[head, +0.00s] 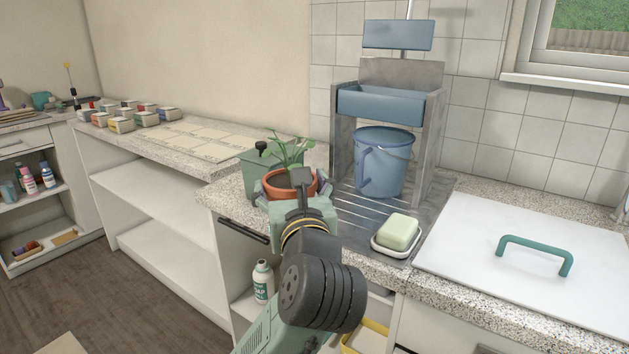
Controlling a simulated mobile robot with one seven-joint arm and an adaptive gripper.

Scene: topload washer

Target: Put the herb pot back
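The herb pot (279,187) is a terracotta-coloured pot with a green leafy plant, standing upright at the left end of the sink counter. My gripper (291,188) reaches it from the front, with dark fingers at the pot's left and right sides. The gripper's body hides the pot's lower front. I cannot tell whether the fingers press on the pot or whether its base rests on the counter.
To the right are a blue bucket (381,170), a soap dish (395,247) with a green soap bar, and a white lid (530,262) with a green handle. Small boxes (121,125) and pale cards (195,140) lie on the left counter.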

